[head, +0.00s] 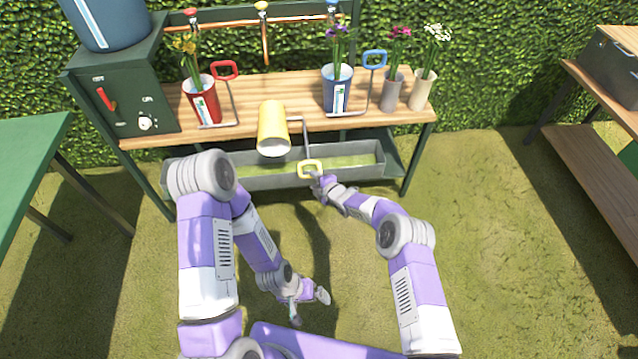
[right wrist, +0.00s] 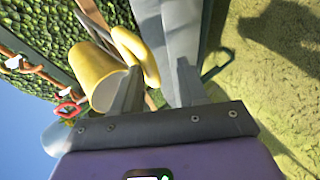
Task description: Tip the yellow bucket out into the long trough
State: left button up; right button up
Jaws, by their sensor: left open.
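The yellow bucket (head: 272,122) is tipped, its pale mouth facing down and toward me over the long grey trough (head: 345,181). The trough sits low along the bench front and shows yellow-green inside. The bucket's yellow handle (head: 310,169) hangs on a thin rod at its lower right. My right gripper (head: 317,179) is at this handle, apparently shut on it. In the right wrist view, the handle (right wrist: 140,55) lies at the fingers (right wrist: 157,82), beside the bucket (right wrist: 95,75). My left gripper (head: 310,301) is open and empty, low over the grass.
On the wooden bench (head: 300,85) stand a red bucket (head: 205,105) and a blue bucket (head: 337,97), both with flowers, and two pale flower pots (head: 392,92). A green dispenser box (head: 120,95) with a blue tank stands left. Open grass lies right of the trough.

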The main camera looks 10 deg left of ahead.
jog(key=p+v, duration=0.4)
jog(key=v, duration=0.3)
jog(key=shift+d, duration=0.2)
jog(key=shift+s, duration=0.1)
jog(key=s+d+f+m+g+h+p, duration=0.1)
jog(key=s+d+f+m+g+h, duration=0.25)
jog(key=s+d+m, duration=1)
jog(key=s+d+r+m+g, duration=0.1)
jog(key=s+d+m, duration=0.1)
jog(key=s+m, duration=0.2)
jog(key=s+d+r+m+g, duration=0.1)
jog(key=s+m, duration=0.4)
jog(key=s, duration=0.5)
jog(key=s+d+r+m+g+p, duration=0.1)
jog(key=s+d+m+g, duration=0.1)
jog(key=s+d+m, duration=0.2)
jog(key=s+h, duration=0.1)
jog(key=s, duration=0.2)
jog(key=shift+s+d+r+m, duration=0.35)
jog(key=shift+g, duration=0.25)
